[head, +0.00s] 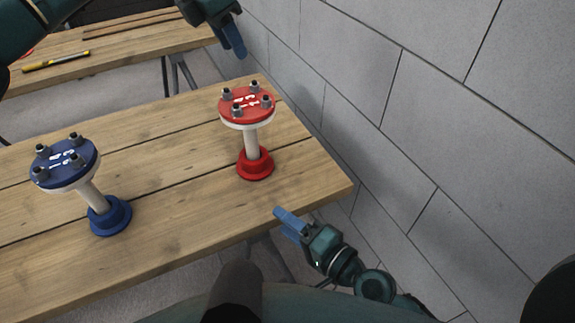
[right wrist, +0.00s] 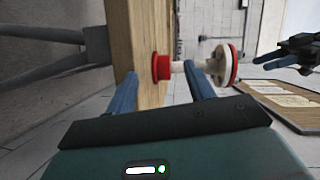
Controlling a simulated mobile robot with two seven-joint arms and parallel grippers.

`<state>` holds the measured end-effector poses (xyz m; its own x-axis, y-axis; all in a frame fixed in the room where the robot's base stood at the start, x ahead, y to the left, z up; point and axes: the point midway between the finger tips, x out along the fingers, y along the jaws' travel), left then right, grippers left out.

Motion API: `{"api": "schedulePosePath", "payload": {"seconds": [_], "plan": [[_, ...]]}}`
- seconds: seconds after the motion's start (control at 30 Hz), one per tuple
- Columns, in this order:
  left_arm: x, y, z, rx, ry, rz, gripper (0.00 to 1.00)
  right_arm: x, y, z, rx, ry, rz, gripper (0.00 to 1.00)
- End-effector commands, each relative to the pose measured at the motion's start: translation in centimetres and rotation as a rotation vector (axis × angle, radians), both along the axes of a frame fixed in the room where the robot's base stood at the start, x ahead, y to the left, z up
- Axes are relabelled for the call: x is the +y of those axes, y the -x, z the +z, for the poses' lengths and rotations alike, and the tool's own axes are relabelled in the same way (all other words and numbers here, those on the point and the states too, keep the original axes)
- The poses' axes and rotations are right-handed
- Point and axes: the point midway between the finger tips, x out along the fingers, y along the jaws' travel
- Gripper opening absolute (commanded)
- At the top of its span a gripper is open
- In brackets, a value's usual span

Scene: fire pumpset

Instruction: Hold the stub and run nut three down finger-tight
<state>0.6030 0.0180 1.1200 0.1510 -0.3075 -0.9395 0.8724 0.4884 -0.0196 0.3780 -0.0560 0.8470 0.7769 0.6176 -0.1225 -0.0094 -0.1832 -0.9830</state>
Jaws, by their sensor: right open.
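The red stub (head: 251,141) stands upright near the right end of the wooden bench. Its round red top flange (head: 247,104) has white markings and several grey studs with nuts; which is nut three is too small to read. The stub lies sideways across the right wrist view (right wrist: 190,66). My left gripper (head: 233,40) hangs beyond the flange, apart from it. In the right wrist view, my left gripper's two blue fingers (right wrist: 272,61) show a gap. My right gripper (head: 288,220) is open and empty off the bench's front right edge, apart from the stub.
A similar blue stub (head: 85,190) stands tilted-looking at the left of the bench (head: 180,200). A grey block wall (head: 420,120) runs along the right. A second bench at the back left holds a yellow tool (head: 57,61). Bench top between the stubs is clear.

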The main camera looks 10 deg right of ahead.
Motion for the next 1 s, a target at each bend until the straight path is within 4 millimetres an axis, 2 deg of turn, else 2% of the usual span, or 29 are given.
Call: {"api": "schedulePosePath", "payload": {"seconds": [0.3, 0.6, 0.8, 1.0], "plan": [[0.0, 0.0, 0.0, 0.0, 0.0, 0.0, 0.36, 0.2, -4.6, 3.2, 0.355, -0.648, -0.032, 0.53], [0.0, 0.0, 0.0, 0.0, 0.0, 0.0, 0.36, -0.7, -8.9, 4.5, 0.74, -1.165, -0.088, 0.53], [0.0, 0.0, 0.0, 0.0, 0.0, 0.0, 0.36, -1.2, -10.6, 4.6, 0.907, -1.358, -0.126, 0.53], [0.0, 0.0, 0.0, 0.0, 0.0, 0.0, 0.36, -1.1, -11.5, 4.6, 0.959, -1.418, -0.139, 0.53]]}}
